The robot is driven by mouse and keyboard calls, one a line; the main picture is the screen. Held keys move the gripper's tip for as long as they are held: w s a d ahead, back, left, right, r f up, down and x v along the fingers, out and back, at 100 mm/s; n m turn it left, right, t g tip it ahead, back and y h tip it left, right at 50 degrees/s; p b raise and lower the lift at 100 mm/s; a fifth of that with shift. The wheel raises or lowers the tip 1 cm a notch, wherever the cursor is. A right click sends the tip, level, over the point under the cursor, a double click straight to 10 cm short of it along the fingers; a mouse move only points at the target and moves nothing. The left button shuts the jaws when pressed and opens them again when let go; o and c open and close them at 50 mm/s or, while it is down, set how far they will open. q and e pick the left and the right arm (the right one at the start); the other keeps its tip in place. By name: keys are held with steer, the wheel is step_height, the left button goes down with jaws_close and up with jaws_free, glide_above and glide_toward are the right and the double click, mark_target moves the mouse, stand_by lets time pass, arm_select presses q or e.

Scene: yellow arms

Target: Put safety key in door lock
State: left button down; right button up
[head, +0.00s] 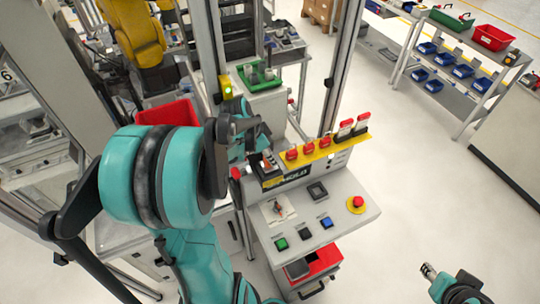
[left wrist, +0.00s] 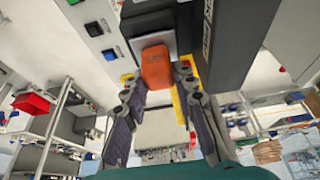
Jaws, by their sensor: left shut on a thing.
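In the left wrist view an orange-red safety key (left wrist: 156,68) sits between the two fingers of my left gripper (left wrist: 158,98), which is shut on it. Its far end meets a grey and black block, and I cannot tell whether it is inserted there. In the head view my left gripper (head: 262,150) is at the left end of the yellow key rack, above the control console, and hides most of the key. A yellow box with a green light (head: 227,89) on the door post may be the door lock. My right gripper (head: 430,271) is low at the right, away from the console.
The yellow rack (head: 333,149) carries several red keys. The console (head: 340,212) has buttons and a red emergency stop (head: 355,203). Metal door posts (head: 345,65) stand behind it. A red bin (head: 168,113) is at the left. The floor to the right is clear.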

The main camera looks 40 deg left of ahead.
arm_select(q)
steer(key=c, duration=1.1)
jaws_free()
steer(key=shift+c, duration=0.2)
steer(key=v, duration=1.2)
